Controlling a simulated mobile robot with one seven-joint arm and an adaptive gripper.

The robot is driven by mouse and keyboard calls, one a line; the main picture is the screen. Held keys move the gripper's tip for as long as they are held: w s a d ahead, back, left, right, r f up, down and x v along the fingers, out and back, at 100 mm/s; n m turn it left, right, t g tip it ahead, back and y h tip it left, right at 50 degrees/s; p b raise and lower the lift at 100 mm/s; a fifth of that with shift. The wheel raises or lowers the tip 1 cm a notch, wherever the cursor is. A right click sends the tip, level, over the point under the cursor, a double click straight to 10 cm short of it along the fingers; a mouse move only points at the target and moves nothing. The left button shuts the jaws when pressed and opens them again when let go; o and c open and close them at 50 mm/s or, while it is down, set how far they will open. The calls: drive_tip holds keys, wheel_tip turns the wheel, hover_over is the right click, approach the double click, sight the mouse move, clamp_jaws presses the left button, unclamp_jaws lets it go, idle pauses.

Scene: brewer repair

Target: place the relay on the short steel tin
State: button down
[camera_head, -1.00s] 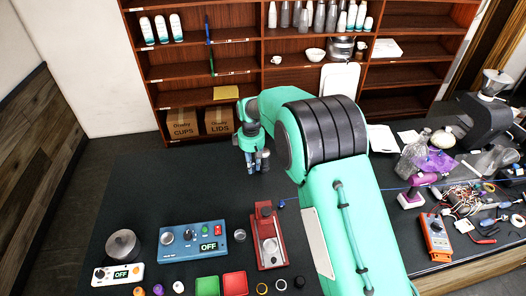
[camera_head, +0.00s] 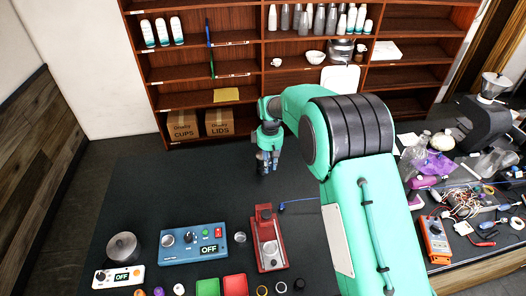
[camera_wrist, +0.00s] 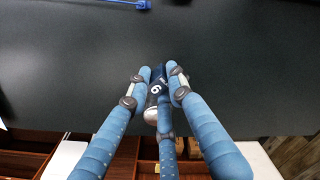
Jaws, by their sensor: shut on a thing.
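My gripper (camera_head: 267,162) hangs over the far part of the dark bench in the head view. In the wrist view my gripper (camera_wrist: 158,82) is shut on a small dark blue piece with white marking, which I take for the relay (camera_wrist: 153,92). A rounded silvery end shows on it towards the camera. A small round steel thing, perhaps the short steel tin (camera_head: 240,237), stands between the blue control box and the red device, nearer the front than my gripper. I cannot tell for sure that it is the tin.
A blue control box (camera_head: 193,242), a red device (camera_head: 267,240) and a dark round pot (camera_head: 122,248) stand along the front. The bench's left rear is clear. Shelves (camera_head: 240,60) stand behind.

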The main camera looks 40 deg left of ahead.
drive_tip(key=shift+w+a+f+p, duration=0.25)
drive_tip(key=shift+w+a+p, duration=0.2)
drive_tip(key=shift+w+a, duration=1.35)
drive_tip(key=shift+w+a+f+p, duration=0.25)
drive_tip(key=shift+w+a+p, duration=0.2)
drive_tip(key=shift+w+a, duration=1.3)
drive_tip(key=shift+w+a+f+p, duration=0.25)
drive_tip(key=shift+w+a+p, duration=0.2)
drive_tip(key=shift+w+a, duration=1.35)
drive_tip(key=shift+f+p, duration=0.45)
drive_tip(key=shift+f, duration=1.3)
drive_tip(key=shift+f, duration=0.2)
drive_tip(key=c, duration=1.6)
unclamp_jaws()
drive_tip(key=shift+o, duration=0.2)
drive_tip(key=shift+r, duration=0.15)
wheel_tip(320, 180, up, 12)
drive_tip(key=b, duration=0.1)
drive_tip(key=shift+b, duration=0.4)
